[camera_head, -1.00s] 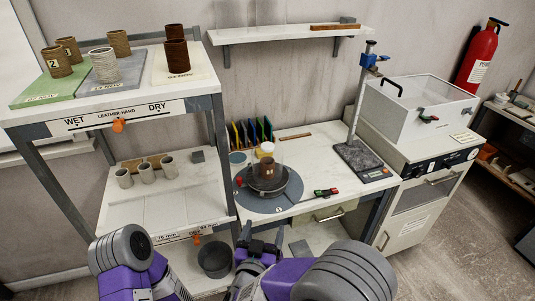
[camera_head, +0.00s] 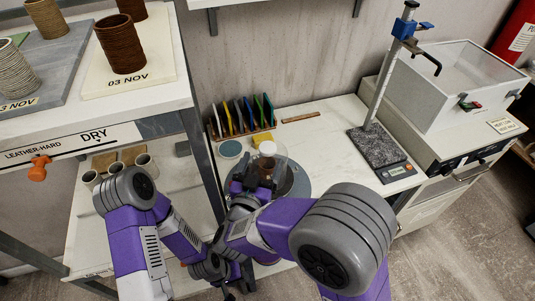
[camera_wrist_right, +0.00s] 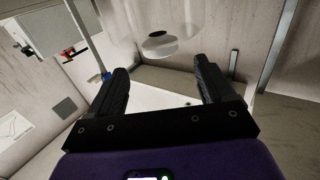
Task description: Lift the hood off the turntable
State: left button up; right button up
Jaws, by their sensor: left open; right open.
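The hood (camera_head: 279,161) is a clear dome with a pale knob (camera_head: 267,149) on top. It stands on the grey round turntable (camera_head: 299,184), with something brown, partly hidden, inside it. My right gripper (camera_head: 254,186) is at the near side of the hood and covers part of it and of the turntable. In the right wrist view its fingers (camera_wrist_right: 160,78) are apart with nothing between them, and the clear hood (camera_wrist_right: 150,22) shows beyond them. I cannot tell if they touch it. My left gripper (camera_head: 228,289) is low at the bottom edge, open, away from the hood.
A rack of coloured plates (camera_head: 241,117) stands behind the turntable. A stand with a dark stone base (camera_head: 380,147) and a clear-lidded box (camera_head: 450,95) are to the right. A shelf unit with clay cups (camera_head: 122,45) is close on the left. The white bench between turntable and stand is clear.

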aim_at(265, 154)
jog(key=x, duration=0.5)
jog(key=shift+w+f+b, duration=0.35)
jog(key=shift+b, duration=0.05)
jog(key=c, duration=1.5)
jog(key=shift+r, duration=0.1)
